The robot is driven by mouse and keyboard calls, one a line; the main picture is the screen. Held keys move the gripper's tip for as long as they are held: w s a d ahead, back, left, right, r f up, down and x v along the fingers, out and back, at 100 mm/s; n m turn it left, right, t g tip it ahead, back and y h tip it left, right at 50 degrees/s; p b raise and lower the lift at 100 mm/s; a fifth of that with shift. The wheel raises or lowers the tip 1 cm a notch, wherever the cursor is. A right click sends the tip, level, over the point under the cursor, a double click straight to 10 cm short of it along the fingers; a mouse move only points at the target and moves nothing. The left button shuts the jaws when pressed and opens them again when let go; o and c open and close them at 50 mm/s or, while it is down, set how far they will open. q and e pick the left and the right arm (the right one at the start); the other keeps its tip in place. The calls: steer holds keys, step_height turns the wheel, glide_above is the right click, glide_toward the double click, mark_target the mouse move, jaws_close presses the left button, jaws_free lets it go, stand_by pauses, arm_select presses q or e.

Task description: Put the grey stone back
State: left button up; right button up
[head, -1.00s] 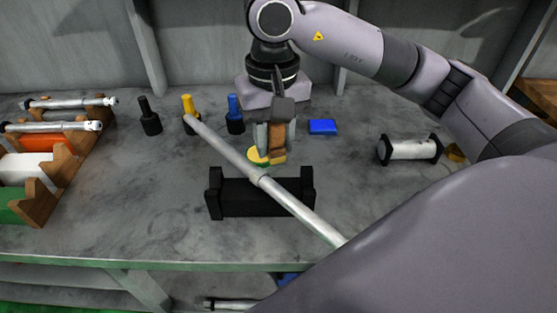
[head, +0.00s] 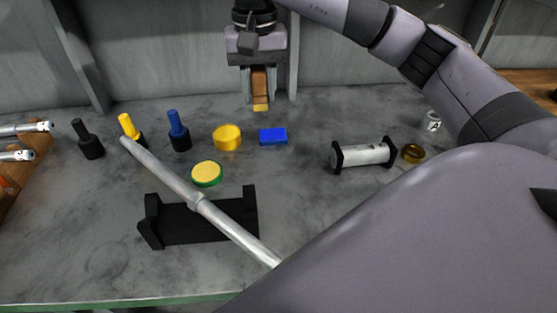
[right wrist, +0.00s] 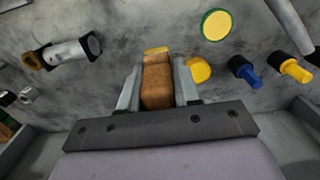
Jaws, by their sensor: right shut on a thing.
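My right gripper (head: 260,90) is at the back of the bench in the head view. It is shut on a brown block with a yellowish end (head: 260,88). The right wrist view shows the same block (right wrist: 157,82) between the two grey fingers, held above the bench. I cannot make out a separate grey stone in either view. A black cradle (head: 205,222) stands at the front, with a long grey rod (head: 165,174) passing across it in the picture. My left gripper is not in view.
A yellow disc (head: 227,137), a green-rimmed disc (head: 206,174) and a blue block (head: 272,136) lie on the bench. Black, yellow and blue-topped bottles (head: 179,132) stand left. A silver cylinder with black ends (head: 363,154) and a brass ring (head: 413,153) lie right.

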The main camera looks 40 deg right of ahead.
mark_target(268, 172)
steer(key=shift+w+d+r, duration=0.1)
steer(key=shift+w+d, duration=0.15)
steer(key=shift+d, duration=0.45)
step_height(268, 172, down, 20)
steer(key=shift+r+p, duration=0.1)
steer(key=shift+p, duration=0.3)
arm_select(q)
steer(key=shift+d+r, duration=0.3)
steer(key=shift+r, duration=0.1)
arm_select(e)
steer(key=shift+f, duration=0.2)
steer(key=o, duration=1)
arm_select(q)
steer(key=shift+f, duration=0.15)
